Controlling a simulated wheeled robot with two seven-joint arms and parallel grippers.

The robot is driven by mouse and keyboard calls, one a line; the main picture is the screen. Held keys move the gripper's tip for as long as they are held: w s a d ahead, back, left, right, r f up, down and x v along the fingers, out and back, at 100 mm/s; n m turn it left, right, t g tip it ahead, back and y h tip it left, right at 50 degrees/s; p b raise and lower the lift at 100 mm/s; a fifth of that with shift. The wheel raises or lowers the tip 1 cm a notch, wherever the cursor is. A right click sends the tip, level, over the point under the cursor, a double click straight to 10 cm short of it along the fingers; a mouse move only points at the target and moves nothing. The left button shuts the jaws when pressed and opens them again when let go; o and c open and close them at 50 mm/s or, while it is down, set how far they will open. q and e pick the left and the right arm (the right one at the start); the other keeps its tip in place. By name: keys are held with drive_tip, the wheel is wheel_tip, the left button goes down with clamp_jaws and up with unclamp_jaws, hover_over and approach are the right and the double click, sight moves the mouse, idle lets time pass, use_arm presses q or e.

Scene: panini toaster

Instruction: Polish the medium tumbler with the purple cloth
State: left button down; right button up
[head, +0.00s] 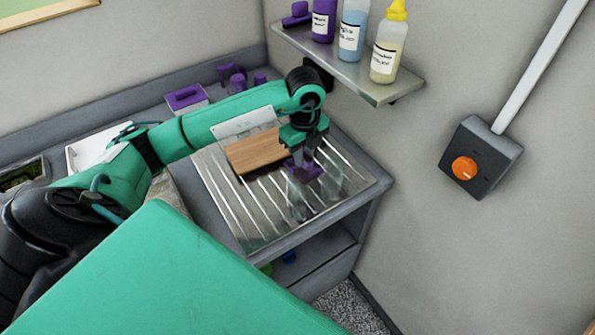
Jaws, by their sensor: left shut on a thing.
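My left gripper (301,156) reaches down over the ribbed metal drainboard (255,222). It is shut on the purple cloth (304,172), which hangs bunched just below the fingers. Faint clear glass shapes (330,180) stand on the drainboard beside and below the cloth. They look like tumblers, but their sizes and edges are hard to make out, and I cannot tell which is the medium one. Whether the cloth touches a glass is not clear. My right gripper is not in view.
A wooden board (256,151) lies on the drainboard left of the gripper. A wall shelf (350,70) with several bottles hangs close above. A purple-topped box (186,98) and small purple items stand at the back. A grey switch box (480,157) is on the right wall.

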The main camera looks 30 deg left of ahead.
use_arm(q)
drive_tip(key=s, duration=0.1)
drive_tip(key=s+a, duration=0.1)
drive_tip(key=shift+s, duration=0.35)
drive_tip(key=shift+s+a+r, duration=0.1)
drive_tip(key=shift+s+a, duration=0.15)
drive_tip(key=shift+s, duration=0.45)
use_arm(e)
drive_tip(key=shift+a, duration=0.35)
use_arm(q)
drive_tip(key=shift+w, duration=0.1)
drive_tip(key=shift+w+d+b, duration=0.15)
drive_tip(key=shift+w+d, duration=0.1)
drive_tip(key=shift+w, duration=0.45)
drive_tip(key=shift+w+d+b, duration=0.15)
drive_tip(key=shift+w+d, duration=0.15)
drive_tip(key=shift+w, duration=0.4)
drive_tip(key=shift+w+d+b, duration=0.15)
drive_tip(key=shift+w+d, duration=0.1)
drive_tip(key=shift+w, duration=0.45)
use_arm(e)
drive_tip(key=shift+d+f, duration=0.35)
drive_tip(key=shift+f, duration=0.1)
use_arm(q)
drive_tip(key=shift+s+a, duration=0.1)
